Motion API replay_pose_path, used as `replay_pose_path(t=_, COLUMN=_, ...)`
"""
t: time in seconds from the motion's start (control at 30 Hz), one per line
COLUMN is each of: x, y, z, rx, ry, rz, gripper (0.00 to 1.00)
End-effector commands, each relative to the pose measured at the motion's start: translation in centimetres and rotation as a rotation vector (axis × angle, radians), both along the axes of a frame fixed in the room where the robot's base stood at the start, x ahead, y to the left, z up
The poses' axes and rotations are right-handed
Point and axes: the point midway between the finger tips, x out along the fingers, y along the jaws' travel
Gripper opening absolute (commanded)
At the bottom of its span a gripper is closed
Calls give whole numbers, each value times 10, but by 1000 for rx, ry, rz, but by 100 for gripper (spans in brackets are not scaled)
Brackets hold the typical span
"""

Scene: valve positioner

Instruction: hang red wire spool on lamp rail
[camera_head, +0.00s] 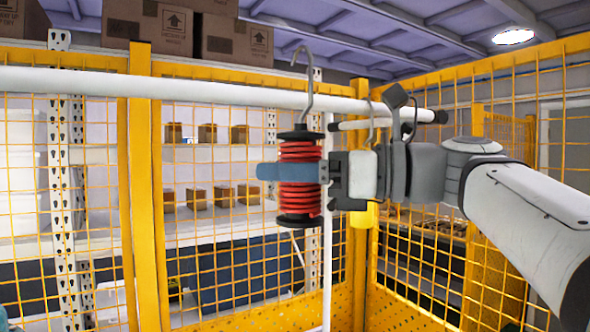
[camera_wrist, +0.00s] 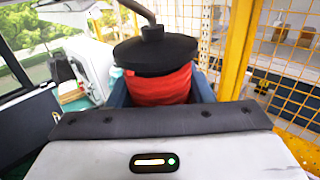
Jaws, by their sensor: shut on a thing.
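The red wire spool (camera_head: 299,190) has black end flanges and a grey metal hook (camera_head: 308,80) on top. It hangs upright in my gripper (camera_head: 285,172), whose blue fingers are shut around its red middle. The wrist view shows the spool's black top flange (camera_wrist: 155,52) and red winding (camera_wrist: 160,88) between the fingers. The lamp rail is a white horizontal tube (camera_head: 200,89). The hook's shank passes in front of the rail, and its curved top stands above it. The hook tip is above the rail's top edge; I cannot tell whether it is over or in front of it.
A white upright post (camera_head: 327,270) stands below the rail. Yellow mesh fencing (camera_head: 142,190) and shelves with small boxes are behind.

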Motion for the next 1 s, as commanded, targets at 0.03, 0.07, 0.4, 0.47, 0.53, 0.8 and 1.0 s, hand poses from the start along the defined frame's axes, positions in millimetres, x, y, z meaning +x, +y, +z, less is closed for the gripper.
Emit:
replay_pose_path(t=0.03, x=3, y=3, z=1, rx=1, ry=-1, rz=2, gripper=15)
replay_pose_path(t=0.07, x=5, y=4, z=1, rx=1, ry=-1, rz=2, gripper=15)
replay_pose_path(t=0.4, x=29, y=18, z=1, rx=0, ry=0, rz=2, gripper=15)
replay_pose_path(t=0.47, x=33, y=21, z=1, rx=0, ry=1, rz=2, gripper=15)
replay_pose_path(t=0.53, x=37, y=24, z=1, rx=0, ry=0, rz=3, gripper=15)
replay_pose_path(t=0.8, x=56, y=35, z=1, rx=0, ry=0, rz=3, gripper=15)
replay_pose_path(t=1.0, x=69, y=44, z=1, rx=1, ry=0, rz=4, gripper=15)
